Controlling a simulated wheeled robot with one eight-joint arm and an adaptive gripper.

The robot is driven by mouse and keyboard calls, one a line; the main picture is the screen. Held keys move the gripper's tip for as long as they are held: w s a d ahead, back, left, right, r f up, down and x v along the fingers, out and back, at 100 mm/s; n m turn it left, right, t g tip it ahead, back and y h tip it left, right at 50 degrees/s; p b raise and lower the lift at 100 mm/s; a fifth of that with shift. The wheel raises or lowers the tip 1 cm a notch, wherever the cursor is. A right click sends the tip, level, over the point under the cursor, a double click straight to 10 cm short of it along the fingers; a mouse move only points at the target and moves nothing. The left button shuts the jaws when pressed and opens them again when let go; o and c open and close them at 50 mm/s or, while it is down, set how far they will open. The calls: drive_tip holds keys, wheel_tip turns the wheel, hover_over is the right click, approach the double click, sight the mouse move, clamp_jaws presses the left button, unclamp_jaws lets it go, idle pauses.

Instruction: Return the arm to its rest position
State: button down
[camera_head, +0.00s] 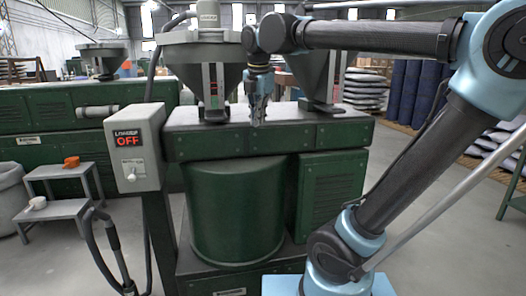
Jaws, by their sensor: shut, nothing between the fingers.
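My gripper (258,112) hangs at the end of my blue and black arm (385,190), pointing down. It is shut and empty, in front of the top edge of a green machine (240,140). The arm is stretched out: it rises from the lower middle to the upper right, then reaches back left to the wrist. I cannot tell whether the fingertips touch the machine's top or are apart from it.
A grey control box (136,147) reading "LOADER OFF" stands left of the machine. Grey hoppers (203,85) rise behind my gripper. Steps (62,190) with an orange item (71,162) and a bin (10,197) are at left. Open floor lies at right.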

drive_tip(key=s+d+f+m, duration=0.4)
drive_tip(key=d+f+m, duration=0.3)
drive_tip(key=f+m, duration=0.2)
drive_tip(key=s+d+f+m, duration=0.5)
drive_tip(key=d+f+m, duration=0.2)
drive_tip(key=f+m, duration=0.2)
drive_tip(key=s+d+f+m, duration=0.4)
drive_tip(key=d+f+m, duration=0.3)
drive_tip(key=f, duration=0.5)
drive_tip(key=shift+s+d+m+g, duration=0.3)
drive_tip(key=shift+s+m+g, duration=0.1)
drive_tip(key=shift+m, duration=0.8)
